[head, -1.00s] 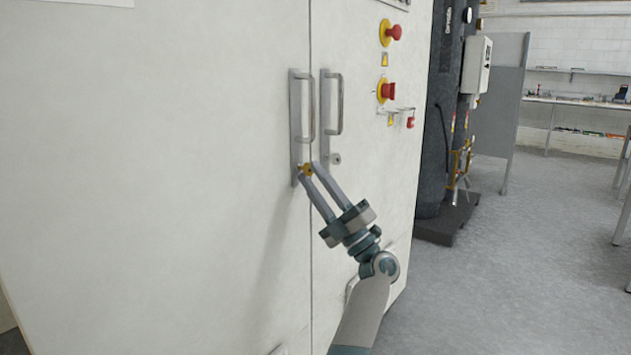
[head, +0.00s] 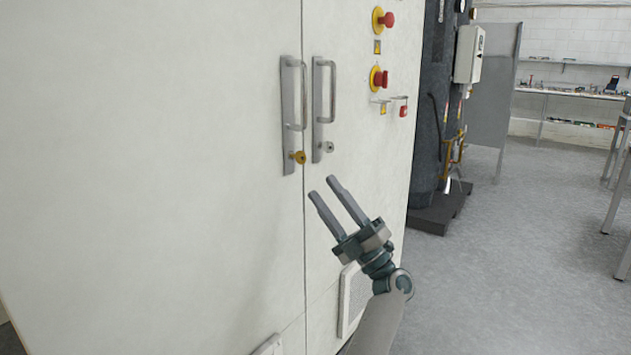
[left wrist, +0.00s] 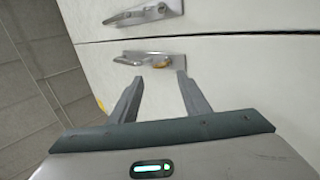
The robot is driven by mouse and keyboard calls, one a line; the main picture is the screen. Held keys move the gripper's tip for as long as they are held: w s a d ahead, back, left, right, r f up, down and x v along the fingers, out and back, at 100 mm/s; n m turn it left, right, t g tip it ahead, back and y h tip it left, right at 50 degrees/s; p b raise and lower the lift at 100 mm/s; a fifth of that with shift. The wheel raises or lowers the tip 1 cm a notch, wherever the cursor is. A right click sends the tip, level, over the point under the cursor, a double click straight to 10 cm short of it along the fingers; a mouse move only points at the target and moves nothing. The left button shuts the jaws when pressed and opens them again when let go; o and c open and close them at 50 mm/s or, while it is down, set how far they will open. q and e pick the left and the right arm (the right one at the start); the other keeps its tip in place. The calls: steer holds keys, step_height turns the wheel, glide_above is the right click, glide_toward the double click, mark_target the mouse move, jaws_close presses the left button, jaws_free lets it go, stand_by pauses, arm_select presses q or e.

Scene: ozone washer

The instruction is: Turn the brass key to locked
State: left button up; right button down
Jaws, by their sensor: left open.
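The brass key (head: 298,157) sits in the lower end of the left door's handle plate (head: 288,110) on the white cabinet. Which way its bow is turned is too small to tell. My left gripper (head: 322,185) is open and empty, below and to the right of the key, apart from it. My right gripper is not in view.
A second handle plate (head: 317,110) with a silver lock (head: 327,147) is just right of the door seam. Red emergency buttons (head: 381,78) stick out further right. A dark machine (head: 428,120) stands beyond the cabinet, with open floor (head: 510,250) to the right.

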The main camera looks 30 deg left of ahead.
arm_select(q)
steer(key=v, duration=0.9)
steer(key=shift+d+f+b, duration=0.3)
steer(key=shift+b, duration=0.1)
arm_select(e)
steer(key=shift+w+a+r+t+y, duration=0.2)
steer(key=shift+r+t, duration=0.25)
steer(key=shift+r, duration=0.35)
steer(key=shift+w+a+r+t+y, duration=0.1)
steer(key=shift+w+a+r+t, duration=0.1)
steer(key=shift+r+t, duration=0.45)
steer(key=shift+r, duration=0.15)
